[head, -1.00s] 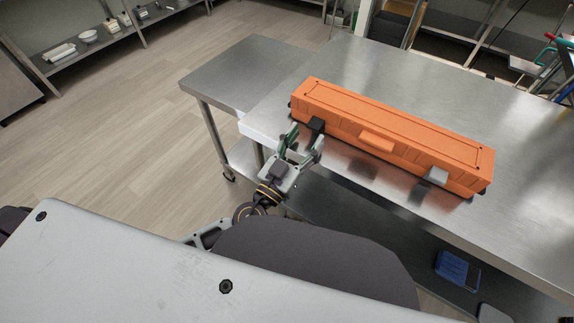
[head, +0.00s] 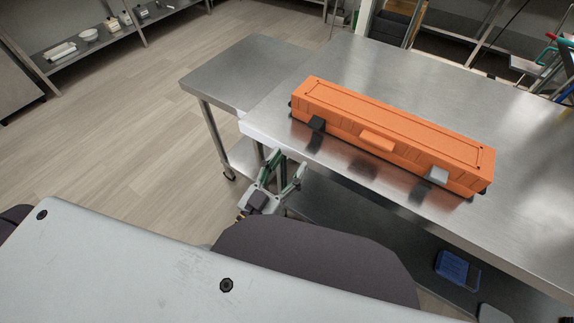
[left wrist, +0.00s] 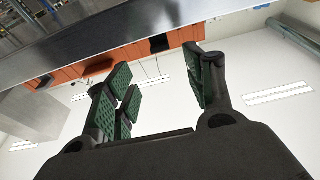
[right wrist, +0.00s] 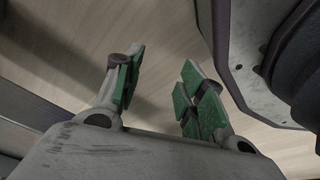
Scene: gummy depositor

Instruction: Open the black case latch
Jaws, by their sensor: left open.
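A long orange case (head: 400,130) lies shut-lidded on the steel table. Its black latch (head: 317,124) is on the front face near the left end and appears to stick out; I cannot tell for sure whether it is undone. The black latch also shows in the left wrist view (left wrist: 159,44). My left gripper (head: 287,168) is open and empty, in front of the table's near edge and apart from the latch. Its green-padded fingers show in the left wrist view (left wrist: 160,88). My right gripper (right wrist: 160,88) is open and empty over the floor, outside the head view.
A grey latch (head: 437,175) is near the case's right end, with an orange handle (head: 377,141) between. The steel table (head: 250,122) has an edge close to my left gripper. A blue object (head: 456,267) lies on the lower shelf. A lower steel table (head: 235,75) adjoins at left.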

